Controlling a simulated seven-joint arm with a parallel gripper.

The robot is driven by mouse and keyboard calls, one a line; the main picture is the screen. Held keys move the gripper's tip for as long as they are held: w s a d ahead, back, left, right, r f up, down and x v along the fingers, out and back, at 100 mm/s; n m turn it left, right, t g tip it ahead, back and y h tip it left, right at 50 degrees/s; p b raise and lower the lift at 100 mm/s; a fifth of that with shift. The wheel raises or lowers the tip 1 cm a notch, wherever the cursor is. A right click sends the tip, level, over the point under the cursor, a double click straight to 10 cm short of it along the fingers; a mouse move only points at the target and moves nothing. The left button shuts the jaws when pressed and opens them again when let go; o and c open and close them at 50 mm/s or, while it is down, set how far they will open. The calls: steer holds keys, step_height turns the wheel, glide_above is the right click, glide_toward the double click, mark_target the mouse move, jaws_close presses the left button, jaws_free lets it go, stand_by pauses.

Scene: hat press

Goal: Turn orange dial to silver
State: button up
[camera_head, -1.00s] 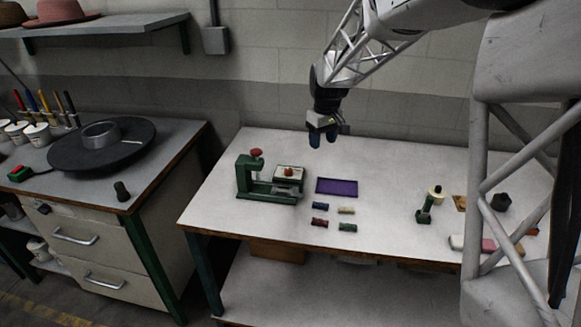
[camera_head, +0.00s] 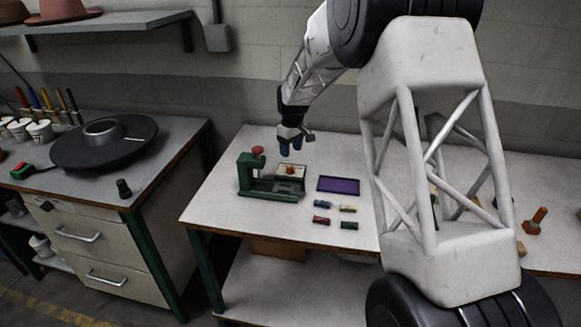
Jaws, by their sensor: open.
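The orange dial (camera_head: 291,170) is a small round knob on a pale plate (camera_head: 283,174) of the green press (camera_head: 262,194). The press stands on the left part of the white table. The silver mark on the dial's plate is too small to make out.
A red knob (camera_head: 257,150) tops the press's post, left of my gripper. My arm covers much of the table's right side. An orange bolt-like piece (camera_head: 535,221) stands far right.

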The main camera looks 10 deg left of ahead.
mark_target(290, 167)
steer(key=shift+f, duration=0.1)
steer(key=shift+s+a+f, duration=0.1)
steer(key=shift+s+f, duration=0.05)
steer(key=shift+f, duration=3.6)
steer(key=shift+c, duration=0.2)
steer(key=c, duration=0.9)
